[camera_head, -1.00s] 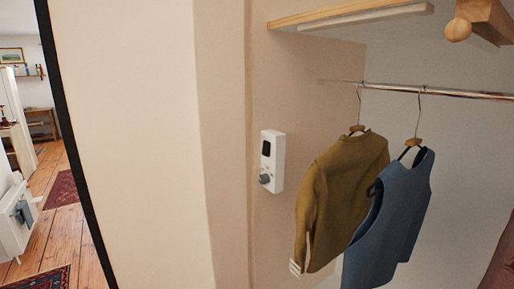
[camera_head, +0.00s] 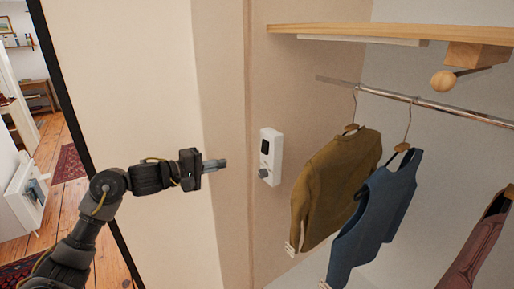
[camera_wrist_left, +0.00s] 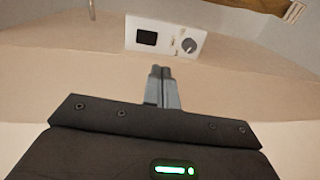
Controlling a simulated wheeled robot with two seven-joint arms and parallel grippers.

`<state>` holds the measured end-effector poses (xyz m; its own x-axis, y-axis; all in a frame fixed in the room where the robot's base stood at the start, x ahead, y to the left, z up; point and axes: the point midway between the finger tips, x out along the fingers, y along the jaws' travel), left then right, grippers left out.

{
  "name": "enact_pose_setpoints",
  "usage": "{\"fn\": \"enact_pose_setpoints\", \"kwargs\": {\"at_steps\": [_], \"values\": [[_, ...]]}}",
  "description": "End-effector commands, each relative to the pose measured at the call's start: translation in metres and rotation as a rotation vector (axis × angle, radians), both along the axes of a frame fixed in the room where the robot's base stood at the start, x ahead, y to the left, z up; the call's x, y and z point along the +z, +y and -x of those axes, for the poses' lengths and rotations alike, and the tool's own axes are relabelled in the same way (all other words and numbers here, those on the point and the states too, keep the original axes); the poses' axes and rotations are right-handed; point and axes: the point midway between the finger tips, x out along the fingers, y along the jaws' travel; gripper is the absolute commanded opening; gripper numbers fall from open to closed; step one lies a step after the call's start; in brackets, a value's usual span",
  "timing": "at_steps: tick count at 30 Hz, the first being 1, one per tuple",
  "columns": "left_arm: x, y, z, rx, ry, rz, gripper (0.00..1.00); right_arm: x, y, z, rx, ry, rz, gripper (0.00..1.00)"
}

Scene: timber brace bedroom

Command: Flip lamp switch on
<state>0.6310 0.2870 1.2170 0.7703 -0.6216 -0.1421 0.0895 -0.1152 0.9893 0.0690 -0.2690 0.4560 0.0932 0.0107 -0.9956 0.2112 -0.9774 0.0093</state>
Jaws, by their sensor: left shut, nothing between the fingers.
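A white control box (camera_head: 271,156) with a dark display and a grey round knob (camera_head: 263,173) is mounted on the beige wall inside the alcove. The box also shows in the left wrist view (camera_wrist_left: 166,36), with its knob (camera_wrist_left: 189,46) at the right end. My left gripper (camera_head: 224,164) is shut and empty, to the left of the box and apart from it. In the left wrist view its fingertips (camera_wrist_left: 161,70) are together and point towards the box. My right gripper is not in view. I cannot tell which way the knob is set.
An olive sweater (camera_head: 333,185), a blue vest (camera_head: 375,215) and a reddish garment (camera_head: 482,240) hang from a metal rail (camera_head: 450,110) right of the box. A wooden shelf (camera_head: 400,32) is above. A wall corner stands behind my left arm.

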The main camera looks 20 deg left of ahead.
Motion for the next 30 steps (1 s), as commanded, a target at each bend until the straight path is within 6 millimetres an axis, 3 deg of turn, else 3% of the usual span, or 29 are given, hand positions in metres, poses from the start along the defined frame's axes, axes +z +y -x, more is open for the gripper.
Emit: {"fn": "enact_pose_setpoints", "kwargs": {"at_steps": [1,4,17,22,30], "values": [[0.012,-0.001,0.004,-0.006,0.004,0.008,0.0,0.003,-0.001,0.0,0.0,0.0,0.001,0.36],[0.021,-0.002,0.007,-0.01,0.015,0.022,0.0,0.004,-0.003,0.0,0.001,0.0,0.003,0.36],[0.021,-0.005,0.004,-0.009,0.018,0.029,0.0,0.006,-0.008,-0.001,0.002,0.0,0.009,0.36],[0.019,-0.02,-0.014,-0.011,0.021,0.031,0.0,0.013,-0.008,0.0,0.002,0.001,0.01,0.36],[0.013,-0.056,-0.057,-0.01,0.021,0.032,0.0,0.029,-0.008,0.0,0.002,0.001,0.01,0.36]]}}
